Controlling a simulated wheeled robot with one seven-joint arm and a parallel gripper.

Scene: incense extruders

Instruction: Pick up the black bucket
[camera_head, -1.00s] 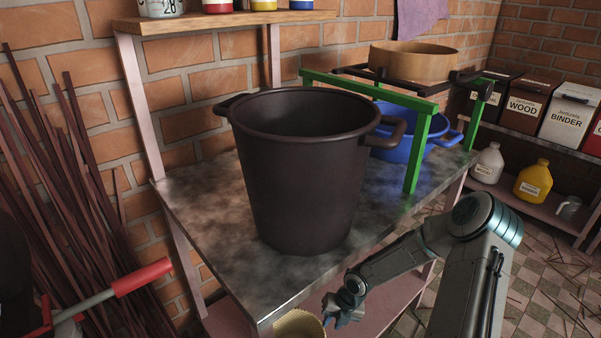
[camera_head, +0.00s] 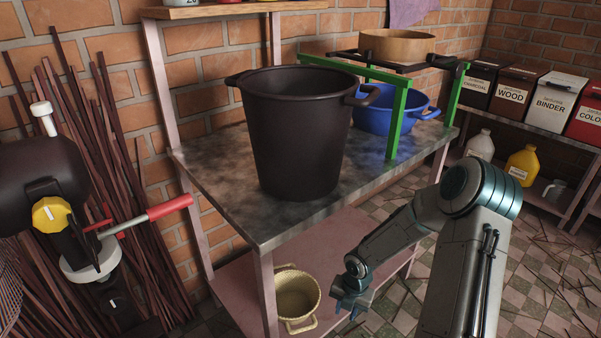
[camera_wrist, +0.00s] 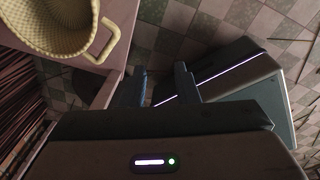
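The black bucket (camera_head: 298,140) stands upright on the metal table (camera_head: 222,196), near its front edge. It has a handle loop at each side of its rim, and looks empty as far as its inside shows. My gripper (camera_head: 350,304) is below the tabletop level, in front of the table and to the right of the bucket, apart from it. In the wrist view my gripper's two fingers (camera_wrist: 160,88) are spread with nothing between them. The bucket is not in the wrist view.
A cream wicker basket (camera_head: 296,293) sits on the lower shelf (camera_head: 340,235), close to my gripper; it also shows in the wrist view (camera_wrist: 60,28). A green frame (camera_head: 397,120) and a blue basin (camera_head: 375,117) stand right of the bucket. A red-handled machine (camera_head: 168,207) is at left.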

